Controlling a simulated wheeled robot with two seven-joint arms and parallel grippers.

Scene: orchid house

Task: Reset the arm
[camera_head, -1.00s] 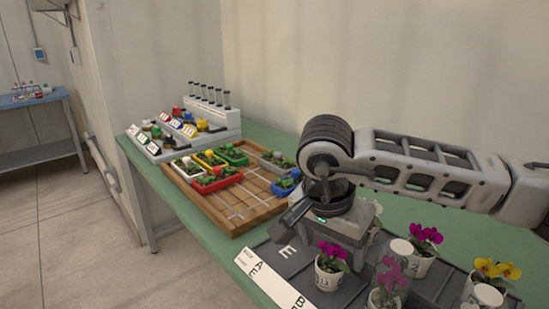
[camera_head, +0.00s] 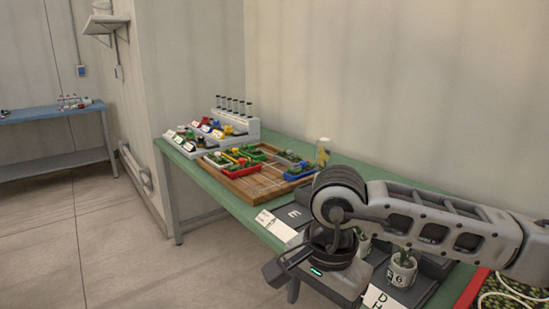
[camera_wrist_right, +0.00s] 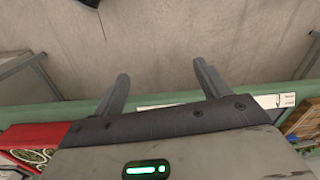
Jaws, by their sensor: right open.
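My right arm comes in from the right in the head view. Its gripper (camera_head: 283,270) hangs at the front edge of the green table (camera_head: 215,190), over or just in front of it. In the right wrist view the two fingers of this gripper (camera_wrist_right: 163,88) stand wide apart with nothing between them. Beyond them are the bare floor and the table's edge. My left gripper is not in view.
A wooden tray (camera_head: 233,194) with small coloured planters lies on the table, with a stepped rack (camera_head: 240,124) behind it. A potted plant (camera_head: 402,270) stands on a dark tray (camera_head: 432,285) close to my arm. A blue table (camera_head: 50,112) is far left. The floor at left is clear.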

